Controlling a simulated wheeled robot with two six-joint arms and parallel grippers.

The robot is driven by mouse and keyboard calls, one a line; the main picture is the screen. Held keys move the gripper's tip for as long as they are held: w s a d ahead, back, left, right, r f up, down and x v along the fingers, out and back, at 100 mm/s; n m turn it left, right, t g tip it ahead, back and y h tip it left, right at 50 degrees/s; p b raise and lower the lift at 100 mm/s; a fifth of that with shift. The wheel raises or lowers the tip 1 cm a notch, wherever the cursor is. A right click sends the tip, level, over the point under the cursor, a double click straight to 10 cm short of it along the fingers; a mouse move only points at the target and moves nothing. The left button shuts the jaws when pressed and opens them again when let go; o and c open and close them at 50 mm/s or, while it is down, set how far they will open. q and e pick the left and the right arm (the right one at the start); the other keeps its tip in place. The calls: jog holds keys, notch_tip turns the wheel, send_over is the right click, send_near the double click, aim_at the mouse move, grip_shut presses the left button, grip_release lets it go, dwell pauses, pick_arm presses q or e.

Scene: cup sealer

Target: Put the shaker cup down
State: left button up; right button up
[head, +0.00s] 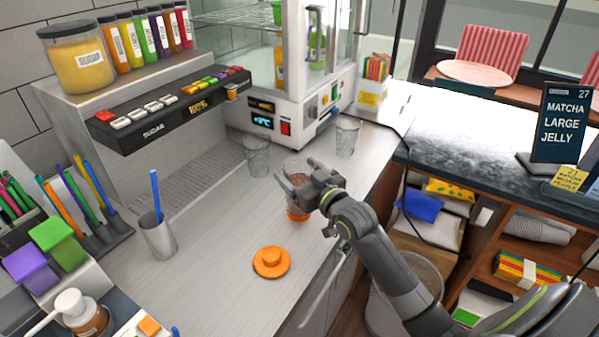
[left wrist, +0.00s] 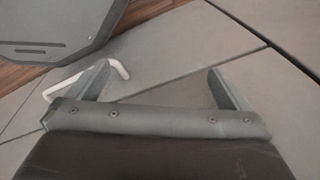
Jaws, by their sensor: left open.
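The shaker cup (head: 297,213) is clear with an orange lower part and stands upright at the counter's middle in the head view. My right gripper (head: 293,174) is at its upper part, with the fingers around it and hiding much of its side. I cannot tell whether the fingers press on the cup, or whether its base touches the counter. An orange round lid (head: 271,262) lies on the counter, nearer than the cup. My left gripper (left wrist: 160,88) is open and empty in the left wrist view, over grey panels; it is not in the head view.
Clear cups stand behind the gripper, one on the left (head: 257,156) and one on the right (head: 346,135). A metal cup (head: 158,236) with a blue stick stands at left. The dispenser (head: 165,115) and sealing machine (head: 300,105) line the back. Bare counter surrounds the orange lid.

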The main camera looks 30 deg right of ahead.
jog(key=shift+o, duration=0.8)
jog(key=shift+r, duration=0.25)
jog(key=shift+s+f, duration=0.15)
jog(key=shift+s, duration=0.2)
jog(key=s+d+b, duration=0.1)
jog(key=s, duration=1)
jog(key=shift+d, duration=0.35)
jog(key=shift+s, duration=0.1)
